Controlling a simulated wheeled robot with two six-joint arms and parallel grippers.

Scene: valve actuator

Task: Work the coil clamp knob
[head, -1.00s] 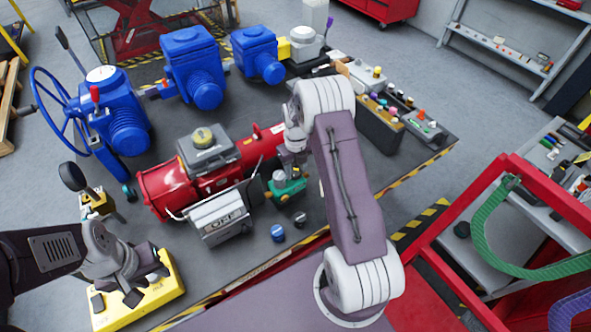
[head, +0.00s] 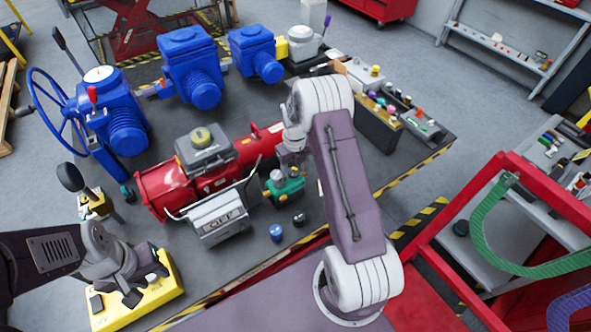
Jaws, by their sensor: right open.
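A small green valve body (head: 287,188) with a pale round top and brassy fittings stands near the middle of the bench. A blue knob-like piece (head: 276,232) and a small black one (head: 299,219) stand on the bench in front of it. I cannot tell which part is the coil clamp knob. My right gripper (head: 287,158) is open, pointing down just behind the green valve; its fingertips are small and partly hidden. My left gripper (head: 143,284) appears open, low over the yellow box (head: 163,297) at the front left; contact cannot be told.
A red cylinder actuator (head: 160,190) with a grey box (head: 217,218) lies left of the green valve. Blue actuators (head: 193,65) stand behind. Small knobbed boxes (head: 378,127) stand right of my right arm. The bench's striped front edge is near.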

